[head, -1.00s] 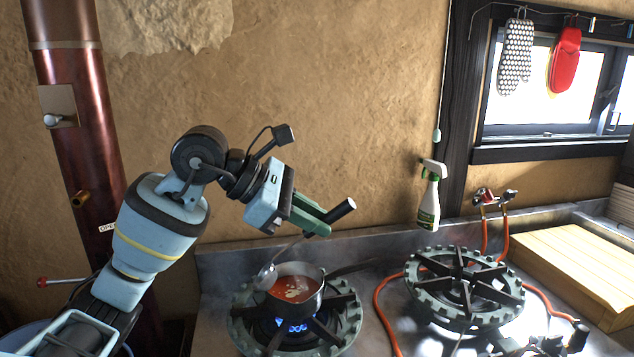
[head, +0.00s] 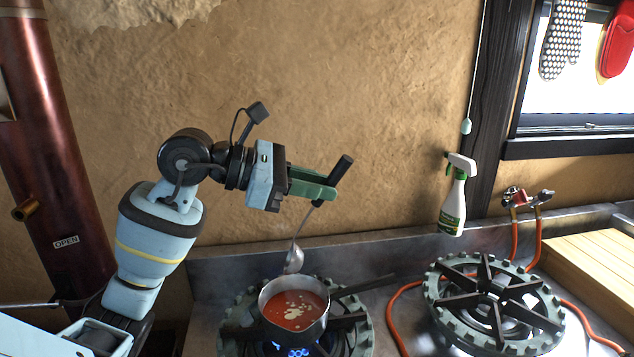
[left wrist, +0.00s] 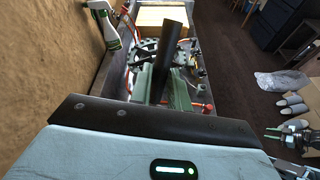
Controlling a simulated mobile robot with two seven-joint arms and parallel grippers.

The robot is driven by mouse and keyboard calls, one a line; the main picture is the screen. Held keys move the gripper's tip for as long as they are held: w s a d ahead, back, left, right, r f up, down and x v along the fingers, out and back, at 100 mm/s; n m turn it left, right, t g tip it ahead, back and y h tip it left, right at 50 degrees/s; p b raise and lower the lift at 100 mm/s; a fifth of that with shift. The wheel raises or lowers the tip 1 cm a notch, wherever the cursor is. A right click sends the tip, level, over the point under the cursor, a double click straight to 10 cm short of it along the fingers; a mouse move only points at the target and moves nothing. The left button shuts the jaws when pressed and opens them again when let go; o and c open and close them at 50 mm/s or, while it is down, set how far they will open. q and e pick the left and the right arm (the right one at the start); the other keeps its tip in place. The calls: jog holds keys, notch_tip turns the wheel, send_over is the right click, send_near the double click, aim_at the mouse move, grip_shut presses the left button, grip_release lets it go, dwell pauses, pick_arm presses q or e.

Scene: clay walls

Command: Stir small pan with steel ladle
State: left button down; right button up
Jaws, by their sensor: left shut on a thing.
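My left gripper (head: 326,190) is shut on the dark handle of the steel ladle (head: 294,258). The handle top tilts up to the right, and the ladle's bowl hangs down, seen just above the pan's back rim and clear of the soup. The small pan (head: 318,331) stands on the left burner, holding red soup with pale bits. Its dark handle points right. In the left wrist view the ladle handle (left wrist: 172,50) stands between the green fingers (left wrist: 160,88). A gripper, apparently my right one (left wrist: 296,132), shows small at the right edge there; its jaws are unclear.
A blue flame burns under the pan on the left burner (head: 357,335). An empty burner (head: 490,300) with an orange hose stands right. A spray bottle (head: 455,200) is at the wall behind, and a wooden board (head: 590,262) lies far right.

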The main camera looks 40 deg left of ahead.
pick_arm(q)
jog(key=shift+w+d+f+b, duration=0.15)
jog(key=shift+d+f+b, duration=0.15)
jog(key=shift+f, duration=0.3)
jog(key=shift+w+d+f+b, duration=0.15)
jog(key=shift+d+f, duration=0.15)
jog(key=shift+f, duration=0.3)
notch_tip(320, 180, down, 10)
jog(key=a+b, duration=0.1)
jog(key=b, duration=0.6)
jog(key=shift+s+a+r+b, duration=0.15)
jog(key=shift+s+r+b, duration=0.1)
jog(key=shift+b, duration=0.1)
pick_arm(e)
notch_tip(320, 180, down, 8)
jog(key=s, duration=0.1)
jog(key=shift+s+g, duration=0.2)
jog(key=shift+g, duration=0.1)
pick_arm(q)
jog(key=shift+w+a, duration=0.1)
pick_arm(e)
jog(key=shift+s+a, duration=0.1)
